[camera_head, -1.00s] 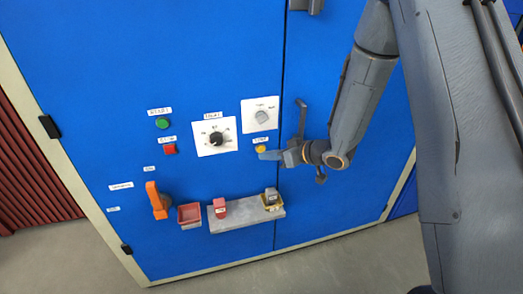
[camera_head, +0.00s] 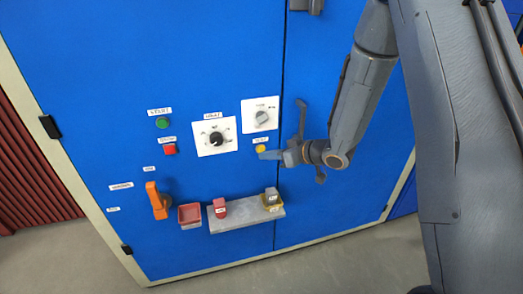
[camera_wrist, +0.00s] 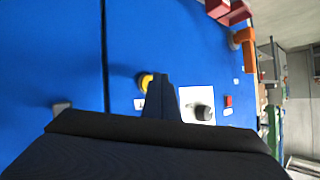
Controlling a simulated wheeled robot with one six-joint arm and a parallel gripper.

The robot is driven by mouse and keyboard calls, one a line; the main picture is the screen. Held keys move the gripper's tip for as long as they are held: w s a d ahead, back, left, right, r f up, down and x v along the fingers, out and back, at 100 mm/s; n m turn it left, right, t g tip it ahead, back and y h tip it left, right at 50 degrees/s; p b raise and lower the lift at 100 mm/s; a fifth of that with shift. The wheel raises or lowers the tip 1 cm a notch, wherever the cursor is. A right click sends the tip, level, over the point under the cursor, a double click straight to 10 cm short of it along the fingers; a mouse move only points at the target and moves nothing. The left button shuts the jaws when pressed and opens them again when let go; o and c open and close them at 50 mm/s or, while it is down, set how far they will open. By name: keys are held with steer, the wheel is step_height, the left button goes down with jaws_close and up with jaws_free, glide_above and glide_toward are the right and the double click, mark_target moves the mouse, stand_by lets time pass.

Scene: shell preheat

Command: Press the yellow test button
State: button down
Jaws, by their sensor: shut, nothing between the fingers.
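The yellow test button (camera_head: 261,149) is a small round button on the blue cabinet door, below the white plate with the grey knob. It also shows in the wrist view (camera_wrist: 146,81), partly hidden behind my fingers. My gripper (camera_head: 262,155) is shut and empty. Its fingertips are right at the button's lower edge in the head view. In the wrist view my gripper (camera_wrist: 159,80) overlaps the button's right side. I cannot tell whether the fingertips touch the button.
A green button (camera_head: 163,123), a red button (camera_head: 169,149), a black knob (camera_head: 216,139) and an orange handle (camera_head: 156,201) are on the cabinet to the left. Below, a grey shelf (camera_head: 240,219) holds a red and a grey padlock-like item. A red tray (camera_head: 190,216) is beside it.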

steer(key=shift+w+a, duration=0.1)
steer(key=shift+w, duration=0.2)
steer(key=shift+w+a, duration=0.1)
steer(key=shift+w, duration=0.3)
stand_by(0.7)
stand_by(0.4)
steer(key=shift+s+d+p, duration=0.25)
steer(key=shift+s+p, duration=0.3)
steer(key=shift+s, duration=0.25)
steer(key=shift+s+d+p, duration=0.2)
steer(key=shift+s+p, duration=0.05)
steer(key=shift+s, duration=0.55)
steer(key=shift+s+d+p, duration=0.25)
steer(key=shift+s+p, duration=0.05)
steer(key=shift+s, duration=0.5)
steer(key=shift+s+d+p, duration=0.2)
steer(key=shift+s+p, duration=0.05)
steer(key=shift+s, duration=0.55)
